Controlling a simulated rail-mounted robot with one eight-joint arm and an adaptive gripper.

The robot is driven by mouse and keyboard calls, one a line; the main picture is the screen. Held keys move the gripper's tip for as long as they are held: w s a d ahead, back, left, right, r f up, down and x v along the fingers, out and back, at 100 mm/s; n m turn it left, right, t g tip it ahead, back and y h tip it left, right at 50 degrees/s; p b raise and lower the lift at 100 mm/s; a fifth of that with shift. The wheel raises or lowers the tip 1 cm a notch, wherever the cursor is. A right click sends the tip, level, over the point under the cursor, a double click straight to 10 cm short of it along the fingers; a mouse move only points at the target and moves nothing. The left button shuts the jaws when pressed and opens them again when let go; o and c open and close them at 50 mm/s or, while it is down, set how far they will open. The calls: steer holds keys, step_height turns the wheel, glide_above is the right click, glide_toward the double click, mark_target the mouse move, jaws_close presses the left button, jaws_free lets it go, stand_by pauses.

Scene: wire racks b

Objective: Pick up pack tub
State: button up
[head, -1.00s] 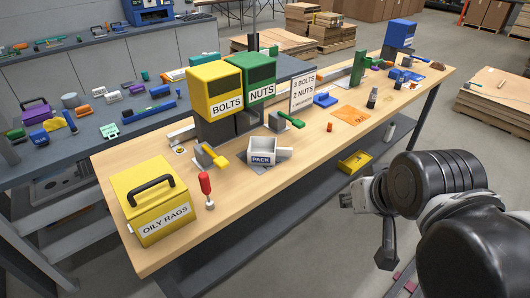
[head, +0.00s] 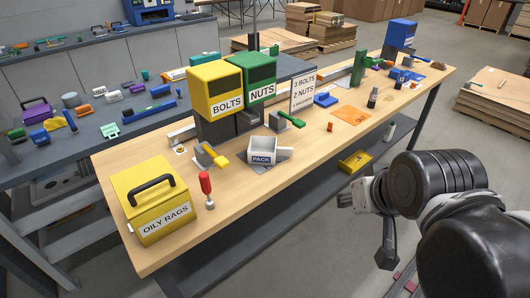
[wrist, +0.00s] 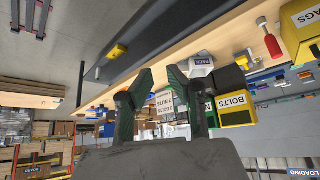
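The pack tub (head: 261,158) is a small white open-topped tub with a "PACK" label on its front. It stands on the wooden workbench (head: 300,180) near the front edge, below the nuts dispenser, and its visible inside looks empty. It also shows in the wrist view (wrist: 203,61), beyond the right fingertip. My gripper (head: 347,200) is off the front side of the bench, to the right of the tub and apart from it. In the wrist view my gripper (wrist: 160,74) has its two dark fingers spread, with nothing between them.
The yellow bolts dispenser (head: 213,85) and green nuts dispenser (head: 257,75) stand behind the tub. A yellow lever (head: 217,158) and green lever (head: 291,120) flank it. A red screwdriver (head: 206,184) and oily rags box (head: 153,200) are left. A count sign (head: 302,89) stands behind right.

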steer(key=o, duration=2)
steer(key=w+a+r+n+g, duration=0.2)
steer(key=w+r+n, duration=0.25)
steer(key=w, duration=0.55)
steer(key=n+g, duration=0.5)
steer(key=n, duration=0.7)
glide_above(271, 151)
steer(key=s+a, duration=0.2)
steer(key=s, duration=0.1)
step_height(271, 151, down, 15)
step_height(271, 151, down, 13)
steer(key=shift+r, duration=0.1)
